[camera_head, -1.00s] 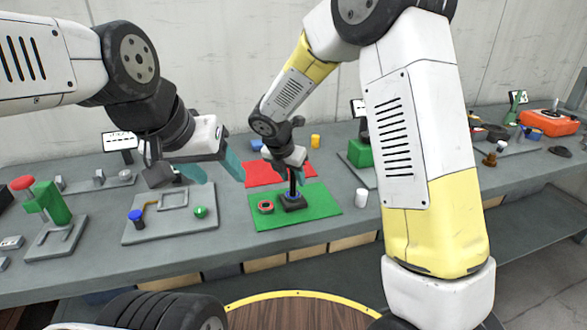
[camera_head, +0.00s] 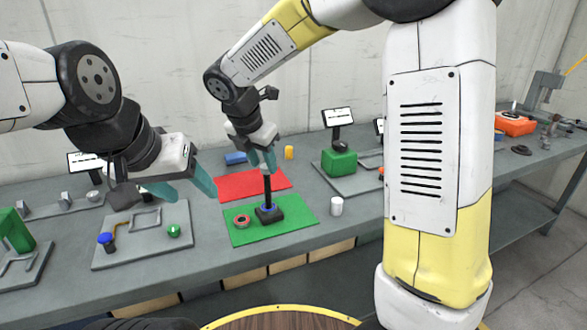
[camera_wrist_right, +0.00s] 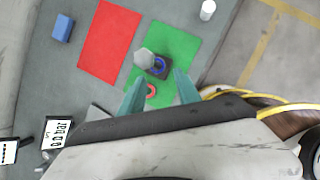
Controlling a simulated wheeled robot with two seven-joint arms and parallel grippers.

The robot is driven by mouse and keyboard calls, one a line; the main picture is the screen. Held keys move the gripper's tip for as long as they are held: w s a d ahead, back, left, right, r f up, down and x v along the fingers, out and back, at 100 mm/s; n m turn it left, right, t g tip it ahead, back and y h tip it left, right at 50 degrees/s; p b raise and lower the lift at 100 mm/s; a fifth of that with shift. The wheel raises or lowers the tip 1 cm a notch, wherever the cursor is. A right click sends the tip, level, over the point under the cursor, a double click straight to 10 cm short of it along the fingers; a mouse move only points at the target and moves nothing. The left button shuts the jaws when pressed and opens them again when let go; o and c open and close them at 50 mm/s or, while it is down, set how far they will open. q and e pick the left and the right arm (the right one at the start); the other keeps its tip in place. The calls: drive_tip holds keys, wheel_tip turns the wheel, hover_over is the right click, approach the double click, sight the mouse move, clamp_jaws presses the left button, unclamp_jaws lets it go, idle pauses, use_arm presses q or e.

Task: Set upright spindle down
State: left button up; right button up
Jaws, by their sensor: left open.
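The black spindle (camera_head: 268,188) stands upright in the dark block (camera_head: 270,216) with a blue ring, on the green mat (camera_head: 300,212). In the right wrist view its grey hexagonal top (camera_wrist_right: 145,57) shows beside the blue ring (camera_wrist_right: 160,67). My right gripper (camera_head: 263,160) is just above the spindle's top; its teal fingers (camera_wrist_right: 160,92) are spread and empty in the wrist view. My left gripper (camera_head: 185,188) is open and empty, over the grey plate at the left.
A red ring (camera_head: 242,221) lies on the green mat left of the block. A red mat (camera_head: 250,184) lies behind it. A white cylinder (camera_head: 336,206) stands to the right. A grey plate (camera_head: 140,238) with blue and green knobs lies at the left.

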drive_tip(key=s+d+r+m+t+y, duration=0.1)
drive_tip(key=s+d+r+m+y, duration=0.1)
drive_tip(key=s+d+m, duration=0.6)
drive_tip(key=s+d+r+m+y, duration=0.2)
drive_tip(key=s+d+m, duration=0.6)
drive_tip(key=m, duration=1.2)
drive_tip(key=s+r, duration=0.2)
drive_tip(key=s, duration=0.2)
drive_tip(key=shift+s+d+r+t, duration=0.15)
drive_tip(key=shift+s+d+t, duration=0.15)
drive_tip(key=shift+t, duration=0.1)
